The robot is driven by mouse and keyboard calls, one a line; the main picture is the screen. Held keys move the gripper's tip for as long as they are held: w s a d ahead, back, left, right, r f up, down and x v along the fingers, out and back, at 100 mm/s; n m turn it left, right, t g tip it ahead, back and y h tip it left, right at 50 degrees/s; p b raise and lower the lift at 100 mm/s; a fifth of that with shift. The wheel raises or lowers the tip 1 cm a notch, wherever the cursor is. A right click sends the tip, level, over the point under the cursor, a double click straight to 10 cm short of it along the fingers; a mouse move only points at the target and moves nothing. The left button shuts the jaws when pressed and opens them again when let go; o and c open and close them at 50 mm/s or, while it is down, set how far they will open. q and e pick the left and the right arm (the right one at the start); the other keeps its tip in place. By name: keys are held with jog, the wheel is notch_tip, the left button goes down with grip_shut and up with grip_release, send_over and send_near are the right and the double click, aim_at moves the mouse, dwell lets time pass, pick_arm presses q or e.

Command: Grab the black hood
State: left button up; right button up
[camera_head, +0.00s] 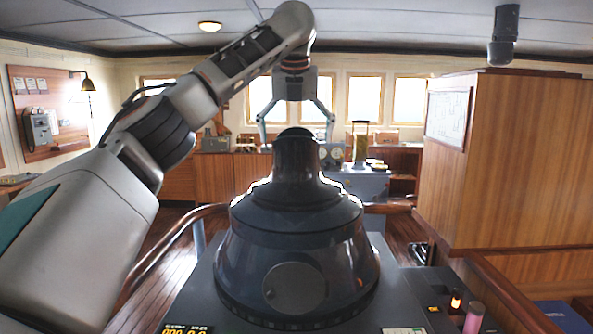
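The black hood (297,233) is a dark, glossy, bell-shaped cover with a narrow rounded top and a round grey disc on its front. It stands upright on a grey console in the middle of the view. My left arm reaches up from the left and bends over it. My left gripper (296,136) points down, open, with its two fingers spread to either side of the hood's top. The fingers look apart from the hood; how far in depth I cannot tell. My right gripper is not in view.
The grey console (213,300) bears a glowing orange lamp (456,300) and a pink cylinder (474,318) at the front right. Wooden rails (160,250) flank the console. A tall wooden cabinet (520,165) fills the right. A glass cylinder (360,142) stands behind the hood.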

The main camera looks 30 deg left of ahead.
pick_arm(q)
jog(key=x, duration=0.3)
jog(key=shift+d, duration=0.1)
jog(key=c, duration=2)
